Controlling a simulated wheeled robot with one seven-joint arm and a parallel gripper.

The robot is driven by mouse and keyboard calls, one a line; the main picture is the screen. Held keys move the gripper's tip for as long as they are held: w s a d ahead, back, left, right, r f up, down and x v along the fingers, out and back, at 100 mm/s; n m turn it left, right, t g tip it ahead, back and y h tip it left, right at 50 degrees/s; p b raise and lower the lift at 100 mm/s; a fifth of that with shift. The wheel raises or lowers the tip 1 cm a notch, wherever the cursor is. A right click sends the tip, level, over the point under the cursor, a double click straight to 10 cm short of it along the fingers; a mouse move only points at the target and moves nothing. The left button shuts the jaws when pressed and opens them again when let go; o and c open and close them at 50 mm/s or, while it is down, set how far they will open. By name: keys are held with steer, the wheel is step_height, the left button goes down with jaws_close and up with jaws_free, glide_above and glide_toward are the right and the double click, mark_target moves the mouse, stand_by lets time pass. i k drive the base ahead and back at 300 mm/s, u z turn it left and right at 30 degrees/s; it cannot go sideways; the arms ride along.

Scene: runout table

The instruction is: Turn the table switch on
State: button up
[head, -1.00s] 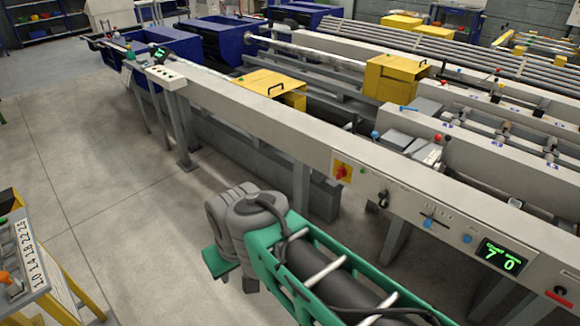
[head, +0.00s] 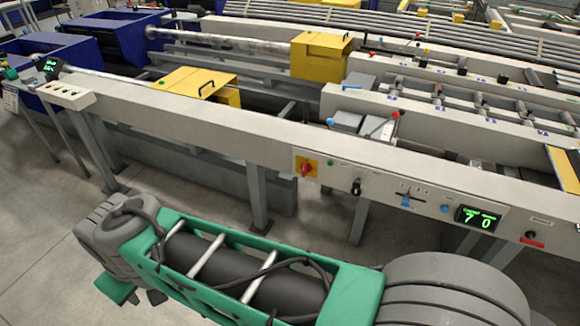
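The long grey runout table (head: 220,128) crosses the view, with a control panel on its front face. Which control is the table switch I cannot tell; labels are too small to read. My green and grey arm lies across the front, below the panel. My gripper is not in view.
A yellow cover (head: 195,82) and a yellow box (head: 321,54) stand behind the front beam. Table legs (head: 257,197) reach the floor below the panel. Open floor lies at lower left.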

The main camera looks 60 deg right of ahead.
mark_target(306, 168)
steer(key=z, duration=0.55)
steer(key=i, duration=1.05)
steer(key=z, duration=0.7)
